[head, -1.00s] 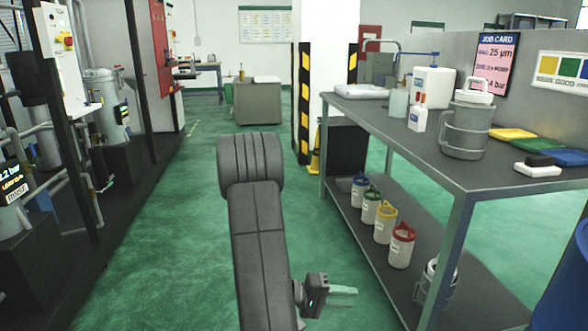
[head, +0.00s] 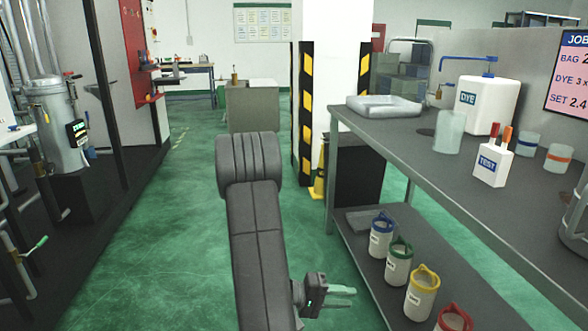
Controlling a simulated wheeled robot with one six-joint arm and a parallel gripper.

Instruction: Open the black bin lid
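A black bin (head: 358,178) stands on the floor beside the striped pillar, behind the far end of the workbench. Its top, the lid, looks flat and shut, though the bench end and leg hide part of it. My gripper (head: 343,298) is at the lower middle of the head view, pointing right. Its two pale fingers are apart with nothing between them. It is nearer to me than the bin, with clear floor between, and touches nothing.
A pillar (head: 335,100) and yellow wet-floor sign (head: 319,180) stand by the bin. Machines line the left. The green floor (head: 170,260) between is clear; a grey cabinet (head: 253,108) stands beyond.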

